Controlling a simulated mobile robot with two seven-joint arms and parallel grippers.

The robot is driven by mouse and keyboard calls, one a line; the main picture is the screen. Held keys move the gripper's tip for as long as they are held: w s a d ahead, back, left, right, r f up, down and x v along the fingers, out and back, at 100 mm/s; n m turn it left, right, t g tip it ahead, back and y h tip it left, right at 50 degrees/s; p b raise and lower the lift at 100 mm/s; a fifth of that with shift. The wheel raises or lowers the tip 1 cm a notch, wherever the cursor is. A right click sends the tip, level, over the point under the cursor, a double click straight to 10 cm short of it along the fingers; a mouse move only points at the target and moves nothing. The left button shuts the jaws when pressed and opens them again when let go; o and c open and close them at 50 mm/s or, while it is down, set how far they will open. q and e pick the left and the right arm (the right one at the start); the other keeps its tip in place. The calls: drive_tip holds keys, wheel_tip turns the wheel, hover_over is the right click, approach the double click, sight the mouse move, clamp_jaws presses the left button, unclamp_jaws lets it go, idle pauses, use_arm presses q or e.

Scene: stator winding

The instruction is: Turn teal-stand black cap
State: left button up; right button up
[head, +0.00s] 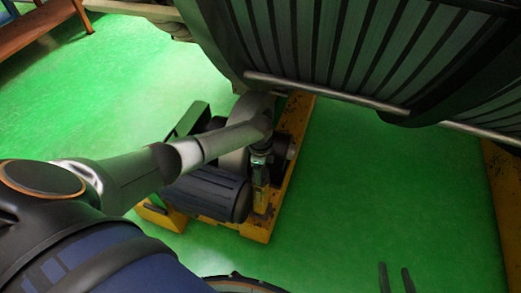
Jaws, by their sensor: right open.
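No teal stand or black cap can be made out for certain. A dark round part (282,147) sits beside the yellow beam, but I cannot tell whether it is a cap. My left arm reaches in from the left, and its gripper (261,188) points down over the yellow frame, near a dark ribbed motor (208,192). Its fingers are too small to tell open or shut. My right gripper (395,279) shows at the bottom edge as two dark fingers, open and empty, over bare green floor.
The yellow frame (259,226) carries the motor on the green floor (385,190). A large slatted stator (330,45) with a metal rod (345,95) overhangs the top. Another yellow support (505,190) stands at right, a brown bench (38,27) at top left. The floor at centre right is free.

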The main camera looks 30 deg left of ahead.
use_arm(q)
drive_tip(key=shift+d, duration=0.1)
use_arm(e)
drive_tip(key=shift+f, duration=0.15)
use_arm(q)
drive_tip(key=o, duration=1.4)
drive_tip(key=shift+r, duration=0.1)
drive_tip(key=shift+r, duration=0.15)
wheel_tip(320, 180, up, 2)
drive_tip(key=shift+r+p, duration=0.15)
drive_tip(key=shift+p, duration=0.55)
drive_tip(key=shift+r+p, duration=1.65)
drive_tip(key=shift+r, duration=3.2)
use_arm(e)
drive_tip(key=shift+s+a+f+m+g, duration=0.15)
drive_tip(key=shift+s+f+g, duration=0.15)
drive_tip(key=shift+s+g, duration=0.25)
drive_tip(key=shift+s+a+f+m+g, duration=0.15)
drive_tip(key=shift+s+f+g, duration=0.25)
drive_tip(key=shift+s, duration=0.35)
drive_tip(key=shift+s+a+f+g, duration=0.15)
drive_tip(key=shift+s+f+g, duration=0.1)
drive_tip(key=shift+s+g, duration=0.3)
